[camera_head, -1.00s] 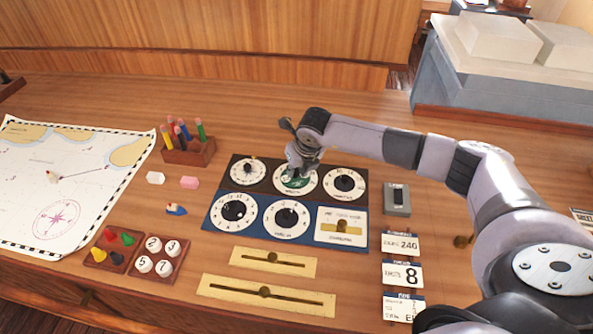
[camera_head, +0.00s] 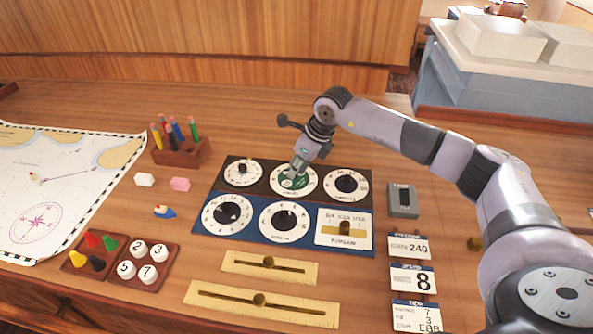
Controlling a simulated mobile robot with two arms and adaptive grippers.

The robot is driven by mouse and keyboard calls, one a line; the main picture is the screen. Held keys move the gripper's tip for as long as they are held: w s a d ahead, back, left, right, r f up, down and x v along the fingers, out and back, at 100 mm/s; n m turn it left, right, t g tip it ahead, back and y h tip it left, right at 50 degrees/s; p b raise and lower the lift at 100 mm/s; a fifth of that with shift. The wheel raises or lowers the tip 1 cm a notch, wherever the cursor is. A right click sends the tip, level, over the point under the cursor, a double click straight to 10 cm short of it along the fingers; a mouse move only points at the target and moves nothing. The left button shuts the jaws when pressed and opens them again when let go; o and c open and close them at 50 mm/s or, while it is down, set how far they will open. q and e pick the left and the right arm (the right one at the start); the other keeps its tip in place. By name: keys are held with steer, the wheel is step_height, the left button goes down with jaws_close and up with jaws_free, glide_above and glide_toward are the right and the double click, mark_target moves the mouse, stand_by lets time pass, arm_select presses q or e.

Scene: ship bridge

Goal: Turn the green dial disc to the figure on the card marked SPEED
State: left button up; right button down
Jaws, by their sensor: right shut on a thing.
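The green dial disc (camera_head: 287,183) sits in the middle of the top row of the dark dial panel, inside a white ring of figures. My right gripper (camera_head: 297,172) comes down on it from above, tilted, and is shut on the disc's knob. The gripper hides part of the disc and its pointer, so its setting cannot be read. The SPEED card (camera_head: 413,279) lies at the right and shows a large 8. My left gripper is not in view.
Other dials flank the green one, and a blue panel (camera_head: 252,238) with two dials and a slider lies in front. A grey switch box (camera_head: 402,201) is to the right. Brass sliders (camera_head: 262,300), a pencil block (camera_head: 181,153) and a chart (camera_head: 50,185) surround the panels.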

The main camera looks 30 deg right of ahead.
stand_by(0.4)
steer(key=c, duration=1.4)
jaws_free()
steer(key=shift+c, duration=0.2)
steer(key=v, duration=1.2)
